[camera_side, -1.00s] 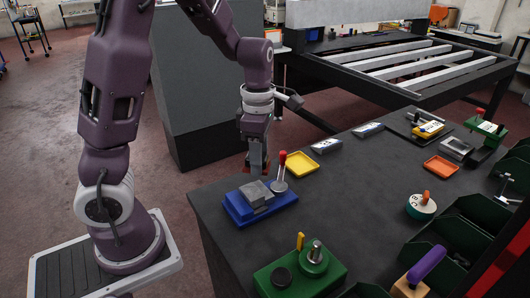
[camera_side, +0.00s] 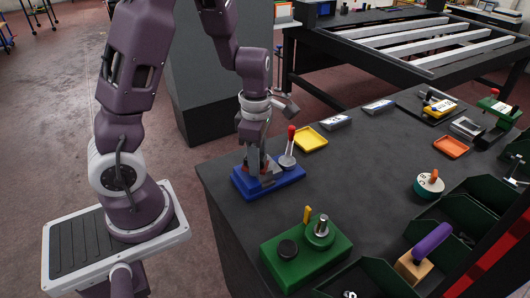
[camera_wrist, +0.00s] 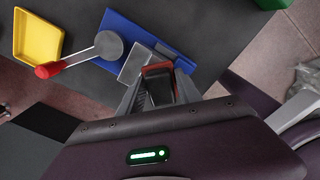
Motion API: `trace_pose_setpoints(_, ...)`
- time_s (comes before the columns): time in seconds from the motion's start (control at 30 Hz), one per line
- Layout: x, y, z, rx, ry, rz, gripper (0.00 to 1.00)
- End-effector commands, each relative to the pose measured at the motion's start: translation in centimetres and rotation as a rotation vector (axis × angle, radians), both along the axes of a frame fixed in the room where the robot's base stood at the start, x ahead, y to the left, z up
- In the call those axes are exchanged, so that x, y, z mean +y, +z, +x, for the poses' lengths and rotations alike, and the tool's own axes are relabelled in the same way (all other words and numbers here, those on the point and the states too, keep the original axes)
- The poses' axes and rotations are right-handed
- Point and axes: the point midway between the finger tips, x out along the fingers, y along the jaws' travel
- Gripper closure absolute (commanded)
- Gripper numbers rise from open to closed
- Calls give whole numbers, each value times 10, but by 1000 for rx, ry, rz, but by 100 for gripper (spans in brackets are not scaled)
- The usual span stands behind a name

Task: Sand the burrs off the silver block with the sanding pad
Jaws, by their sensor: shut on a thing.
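The silver block (camera_side: 270,180) sits on the blue fixture (camera_side: 294,180), beside a red-knobbed lever (camera_side: 290,145). My gripper (camera_side: 255,170) is low over the fixture and hides part of the block. It is shut on a reddish, dark-faced piece, seemingly the sanding pad (camera_wrist: 157,68), which shows between the fingers in the wrist view. There the pad is close beside the silver block (camera_wrist: 134,66); I cannot tell whether they touch. The burrs are too small to make out.
A yellow tray (camera_side: 310,139) lies behind the lever. A green fixture (camera_side: 275,255) stands near the front edge. Dark green bins (camera_side: 470,233) and a purple-handled wooden tool (camera_side: 415,264) are at the right. The middle of the table (camera_side: 365,165) is clear.

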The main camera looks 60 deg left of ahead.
Motion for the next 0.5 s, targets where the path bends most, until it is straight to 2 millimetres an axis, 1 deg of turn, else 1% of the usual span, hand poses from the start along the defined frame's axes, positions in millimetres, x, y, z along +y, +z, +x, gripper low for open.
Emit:
trace_pose_setpoints(0.1,-1,0,-12,1,1,-1,97)
trace_pose_setpoints(0.5,0,0,28,1,-1,1,97)
